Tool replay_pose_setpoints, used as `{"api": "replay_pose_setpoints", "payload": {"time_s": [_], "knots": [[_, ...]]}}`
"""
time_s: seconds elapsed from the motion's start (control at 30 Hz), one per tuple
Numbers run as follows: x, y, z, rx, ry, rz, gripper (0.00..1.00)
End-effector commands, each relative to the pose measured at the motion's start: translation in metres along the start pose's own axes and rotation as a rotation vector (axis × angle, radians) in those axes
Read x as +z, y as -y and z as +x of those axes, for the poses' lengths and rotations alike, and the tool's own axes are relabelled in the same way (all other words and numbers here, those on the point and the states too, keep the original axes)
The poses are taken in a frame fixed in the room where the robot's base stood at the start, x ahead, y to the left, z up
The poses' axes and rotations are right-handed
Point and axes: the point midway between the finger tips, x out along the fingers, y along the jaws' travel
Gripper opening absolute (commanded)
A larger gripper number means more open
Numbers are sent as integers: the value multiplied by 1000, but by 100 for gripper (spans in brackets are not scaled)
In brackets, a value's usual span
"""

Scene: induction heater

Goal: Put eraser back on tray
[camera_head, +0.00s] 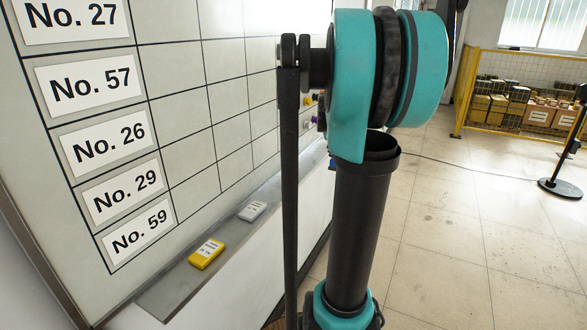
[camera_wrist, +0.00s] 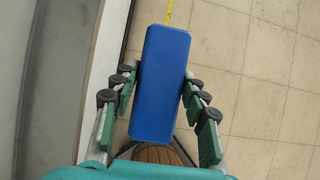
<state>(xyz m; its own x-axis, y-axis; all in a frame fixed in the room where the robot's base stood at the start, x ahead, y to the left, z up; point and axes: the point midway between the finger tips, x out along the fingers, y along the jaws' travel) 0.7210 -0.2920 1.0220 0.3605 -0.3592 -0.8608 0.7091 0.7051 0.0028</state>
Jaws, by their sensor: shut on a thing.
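A blue eraser (camera_wrist: 161,80), a long block, sits between the fingers of my gripper (camera_wrist: 159,88) in the wrist view. The gripper is shut on it and holds it above the floor. In the head view my arm hides most of the gripper; only a small blue patch (camera_head: 332,164) shows at the arm's left edge, perhaps the eraser. The tray (camera_head: 228,233) is the grey ledge along the bottom of the whiteboard. A yellow eraser (camera_head: 206,254) and a whitish eraser (camera_head: 252,211) lie on it, apart from each other.
The whiteboard (camera_head: 185,95) has a grid with number labels and small coloured magnets (camera_head: 310,100) further along. Bare tray shows on both sides of the two erasers. Tiled floor (camera_head: 470,230) is open at right. A yellow fence (camera_head: 500,95) and a black stand (camera_head: 562,187) are farther off.

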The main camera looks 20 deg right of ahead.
Motion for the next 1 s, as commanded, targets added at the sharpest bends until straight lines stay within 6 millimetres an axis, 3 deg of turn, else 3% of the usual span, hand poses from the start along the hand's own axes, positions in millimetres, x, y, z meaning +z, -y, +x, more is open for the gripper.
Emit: {"api": "replay_pose_setpoints", "payload": {"time_s": [0.03, 0.3, 0.7, 1.0], "knots": [[0, -16, 0, 4, 0, -6, 21], [0, -82, 0, 4, -1, -4, 21], [0, -170, 0, 3, -2, -2, 21], [-16, -168, 27, 2, -1, 2, 21]]}}
